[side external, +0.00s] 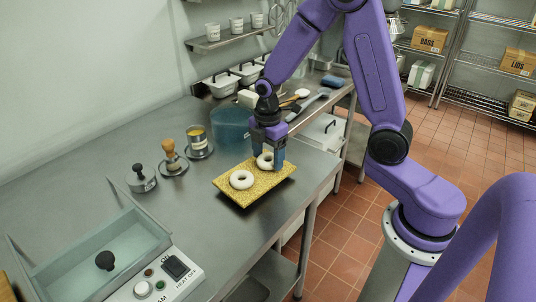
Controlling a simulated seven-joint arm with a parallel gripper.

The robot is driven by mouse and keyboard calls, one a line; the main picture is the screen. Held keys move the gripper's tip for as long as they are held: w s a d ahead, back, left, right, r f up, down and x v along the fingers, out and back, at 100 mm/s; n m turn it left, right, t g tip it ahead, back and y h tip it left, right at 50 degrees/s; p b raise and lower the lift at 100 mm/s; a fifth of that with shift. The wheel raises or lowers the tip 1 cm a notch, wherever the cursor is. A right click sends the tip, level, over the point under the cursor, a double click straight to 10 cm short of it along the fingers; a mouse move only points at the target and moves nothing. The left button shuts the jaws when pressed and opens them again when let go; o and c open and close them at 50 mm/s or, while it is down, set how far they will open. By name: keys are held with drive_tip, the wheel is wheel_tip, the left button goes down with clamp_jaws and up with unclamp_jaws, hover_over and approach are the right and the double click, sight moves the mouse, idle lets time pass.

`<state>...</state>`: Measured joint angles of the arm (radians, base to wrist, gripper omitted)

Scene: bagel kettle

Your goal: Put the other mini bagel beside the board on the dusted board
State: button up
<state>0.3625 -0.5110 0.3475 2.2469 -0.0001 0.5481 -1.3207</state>
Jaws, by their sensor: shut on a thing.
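The dusted board (262,189) is a yellow, speckled rectangle lying on the steel counter. One white mini bagel (241,180) lies on its left part. A second white mini bagel (264,161) is at the board's far right part, between the blue fingers of my gripper (267,160). My gripper points down and is shut on this bagel. The fingers partly hide it, and I cannot tell whether it touches the board.
Stamp-like tools (172,158) and a yellow-filled cup (198,142) stand left of the board. A blue translucent tub (230,125) stands behind it. The counter right of the board is narrow.

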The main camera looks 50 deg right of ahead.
drive_tip(key=shift+f, duration=0.25)
drive_tip(key=o, duration=1)
drive_tip(key=shift+o, duration=0.2)
drive_tip(key=shift+r, duration=0.1)
wheel_tip(320, 180, up, 12)
drive_tip(key=s+a+m, duration=0.2)
drive_tip(key=s+a, duration=0.1)
drive_tip(key=s, duration=0.9)
drive_tip(key=s+a+f+m, duration=0.1)
drive_tip(key=s+a+m, duration=0.1)
drive_tip(key=s, duration=1)
drive_tip(key=shift+s+a+f, duration=0.3)
drive_tip(key=shift+a, duration=0.1)
